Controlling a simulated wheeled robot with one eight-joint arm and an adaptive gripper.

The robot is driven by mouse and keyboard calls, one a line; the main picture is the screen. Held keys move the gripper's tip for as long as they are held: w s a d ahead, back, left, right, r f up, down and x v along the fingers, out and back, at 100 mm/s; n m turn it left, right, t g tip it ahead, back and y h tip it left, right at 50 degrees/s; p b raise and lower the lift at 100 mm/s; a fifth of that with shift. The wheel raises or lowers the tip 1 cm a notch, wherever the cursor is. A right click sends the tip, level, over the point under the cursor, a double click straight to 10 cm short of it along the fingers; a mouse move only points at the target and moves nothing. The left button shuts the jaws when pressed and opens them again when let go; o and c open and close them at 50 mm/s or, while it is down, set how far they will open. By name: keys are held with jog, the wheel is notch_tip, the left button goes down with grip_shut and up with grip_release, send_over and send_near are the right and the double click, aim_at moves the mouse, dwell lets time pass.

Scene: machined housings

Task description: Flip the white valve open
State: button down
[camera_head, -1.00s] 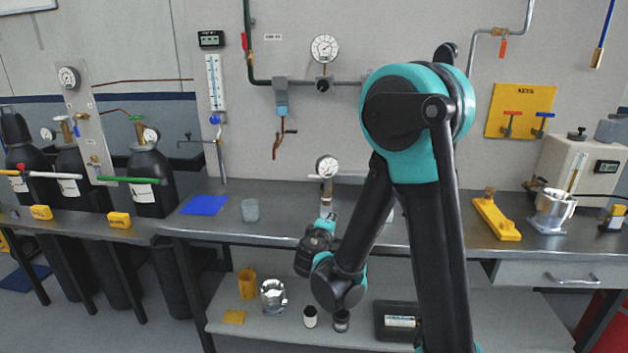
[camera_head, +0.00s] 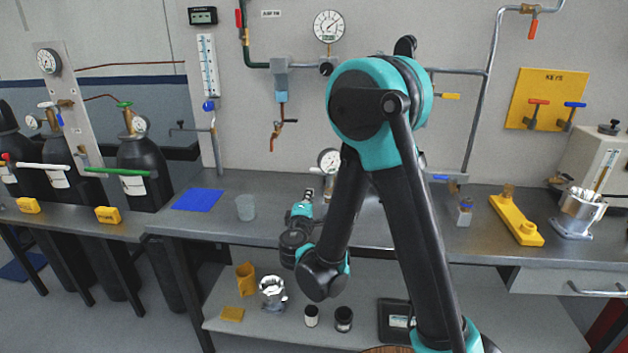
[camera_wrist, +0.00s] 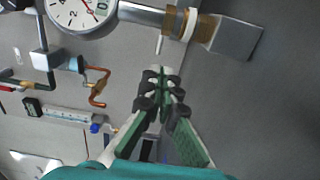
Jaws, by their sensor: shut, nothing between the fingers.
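A small white lever (camera_wrist: 159,44) sticks out from a brass valve body (camera_wrist: 175,22) in the wrist view. The body has a white ring (camera_wrist: 189,26) and sits on a pipe between a round gauge and a grey block. My gripper (camera_wrist: 161,72) is shut and empty, its tips just below the lever's free end in the picture. I cannot tell whether they touch. In the head view my gripper (camera_head: 303,208) is over the bench by the small gauge (camera_head: 330,160), and my arm partly hides this fitting.
Gas cylinders (camera_head: 143,177) with white and green bars stand at left.

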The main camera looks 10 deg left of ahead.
jog(key=w, duration=1.3)
jog(key=shift+w+d, duration=0.25)
jog(key=shift+w, duration=0.15)
